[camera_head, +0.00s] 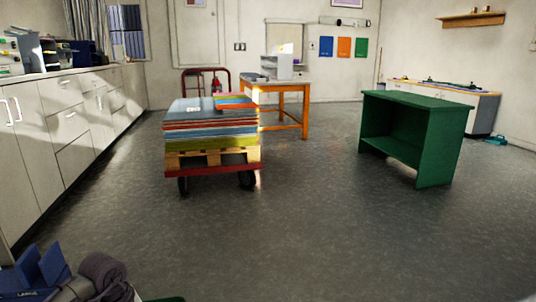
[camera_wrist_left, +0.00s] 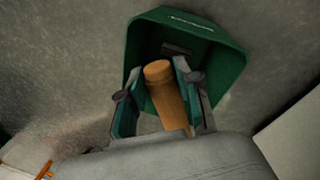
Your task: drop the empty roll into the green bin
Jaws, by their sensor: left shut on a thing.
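The empty roll (camera_wrist_left: 166,96), a plain brown cylinder, stands between the two fingers of my left gripper (camera_wrist_left: 157,72) in the left wrist view. The gripper is shut on it. Its far end points toward the open mouth of the green bin (camera_wrist_left: 228,72). The bin shows behind and around the fingers, with pale lettering on its far rim and a dark inside. The gap between roll and bin is hard to judge. The near end of the roll is hidden by my gripper. My right gripper is not in view.
In the head view, blue objects (camera_head: 42,268) and a grey-purple rolled shape (camera_head: 102,270) lie at the bottom left. A loaded cart (camera_head: 212,171) stands ahead, a green table (camera_head: 420,105) at right. White cabinets (camera_head: 45,135) line the left wall. The middle floor is clear.

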